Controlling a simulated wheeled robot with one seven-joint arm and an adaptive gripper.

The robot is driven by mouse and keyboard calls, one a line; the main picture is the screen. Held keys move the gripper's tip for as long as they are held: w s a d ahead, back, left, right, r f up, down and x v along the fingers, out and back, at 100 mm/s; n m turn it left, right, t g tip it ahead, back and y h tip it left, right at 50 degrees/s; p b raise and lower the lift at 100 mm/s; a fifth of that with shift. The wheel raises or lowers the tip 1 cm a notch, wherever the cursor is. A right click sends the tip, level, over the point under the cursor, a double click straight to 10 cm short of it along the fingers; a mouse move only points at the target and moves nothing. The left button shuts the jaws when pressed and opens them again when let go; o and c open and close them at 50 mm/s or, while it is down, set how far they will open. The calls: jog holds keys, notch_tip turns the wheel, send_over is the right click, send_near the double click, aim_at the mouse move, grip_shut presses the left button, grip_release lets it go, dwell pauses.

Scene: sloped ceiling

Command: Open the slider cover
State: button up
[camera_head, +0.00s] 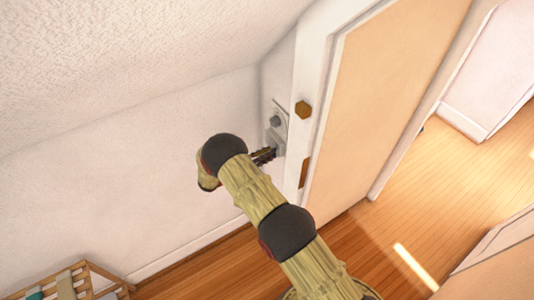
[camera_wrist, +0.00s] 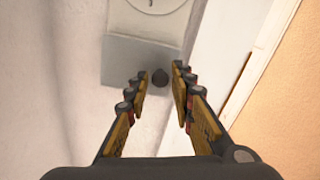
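A small wall-mounted fixture (camera_head: 276,124) is on the narrow wall beside the door frame, with a round grey part above a grey block. The grey block, seemingly the slider cover (camera_wrist: 143,58), spans the upper middle of the wrist view. I cannot tell whether the fingers touch the block.
A tan door (camera_head: 375,100) in a white frame stands just right of the fixture, with brass hardware (camera_head: 303,109) on its edge. The sloped ceiling (camera_head: 130,60) comes down at the left. A wooden rack (camera_head: 95,270) is at the lower left. Wood floor lies below.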

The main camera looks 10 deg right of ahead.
grip_shut()
